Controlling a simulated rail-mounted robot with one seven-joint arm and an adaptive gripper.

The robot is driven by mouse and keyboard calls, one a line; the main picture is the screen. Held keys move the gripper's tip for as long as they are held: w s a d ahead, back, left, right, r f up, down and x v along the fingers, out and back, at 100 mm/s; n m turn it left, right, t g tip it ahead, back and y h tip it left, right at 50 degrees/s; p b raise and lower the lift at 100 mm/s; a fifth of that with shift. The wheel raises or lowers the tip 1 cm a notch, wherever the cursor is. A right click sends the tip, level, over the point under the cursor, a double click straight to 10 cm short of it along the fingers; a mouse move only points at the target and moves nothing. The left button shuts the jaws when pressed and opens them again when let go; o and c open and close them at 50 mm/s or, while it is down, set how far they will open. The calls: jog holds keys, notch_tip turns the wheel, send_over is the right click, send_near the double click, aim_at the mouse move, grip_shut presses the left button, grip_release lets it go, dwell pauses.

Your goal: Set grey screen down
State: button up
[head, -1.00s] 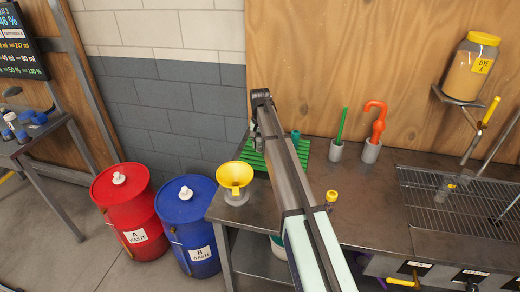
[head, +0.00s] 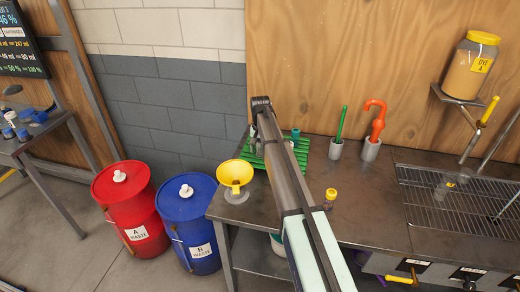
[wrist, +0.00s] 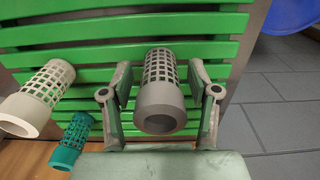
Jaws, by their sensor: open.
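My gripper (wrist: 159,82) is open, with one finger on each side of the screen and small visible gaps.
On the bench stand a yellow funnel (head: 235,174), a yellow-capped vial (head: 331,196) and two cups holding a green stick and an orange hook.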

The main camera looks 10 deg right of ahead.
jog(key=shift+r, duration=0.15)
notch_tip(320, 180, up, 12)
jog(key=b, duration=0.3)
dwell(0.4)
